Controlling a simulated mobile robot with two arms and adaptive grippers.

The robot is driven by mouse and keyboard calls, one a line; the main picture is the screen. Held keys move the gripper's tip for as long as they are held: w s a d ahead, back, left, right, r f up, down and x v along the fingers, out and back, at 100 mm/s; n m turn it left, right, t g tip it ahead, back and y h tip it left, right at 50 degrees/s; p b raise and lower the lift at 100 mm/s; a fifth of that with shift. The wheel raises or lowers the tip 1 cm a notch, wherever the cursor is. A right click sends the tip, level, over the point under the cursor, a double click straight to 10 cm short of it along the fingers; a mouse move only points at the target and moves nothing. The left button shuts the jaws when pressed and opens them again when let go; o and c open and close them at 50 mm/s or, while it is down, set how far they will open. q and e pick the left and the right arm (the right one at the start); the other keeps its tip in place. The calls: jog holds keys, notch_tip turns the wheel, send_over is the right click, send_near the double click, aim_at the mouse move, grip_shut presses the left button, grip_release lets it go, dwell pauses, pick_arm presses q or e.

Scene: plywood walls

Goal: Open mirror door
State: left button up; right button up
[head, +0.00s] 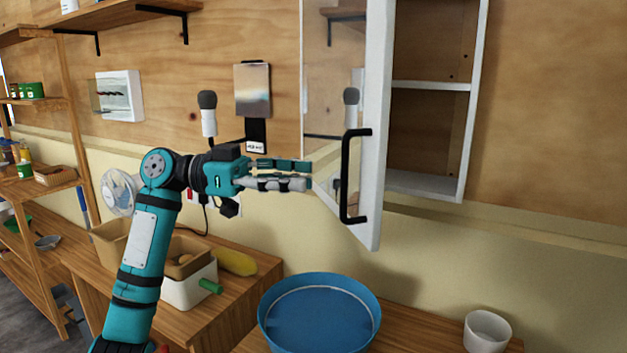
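The mirror door (374,150) of the white wall cabinet (468,110) stands swung open, away from the cabinet, with its mirrored face to the left. Its black bar handle (347,180) is on the edge nearest me. The cabinet's inside shows, with one shelf and no objects visible. My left gripper (308,174) is left of the handle and points right, toward the mirror face. Its two fingers lie close together with a narrow gap between them, and nothing shows between them. I cannot tell whether the fingertips touch the mirror. My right gripper is not in view.
A blue basin (320,315) and a white cup (487,331) stand on the wooden counter below the door. A white box (188,285), a wooden tray and a yellow squash-like item (236,262) are at left. Wooden shelves (45,150) line the far left.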

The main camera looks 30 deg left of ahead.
pick_arm(q)
jog(key=v, duration=0.6)
jog(key=shift+a, duration=0.3)
jog(key=shift+c, duration=0.4)
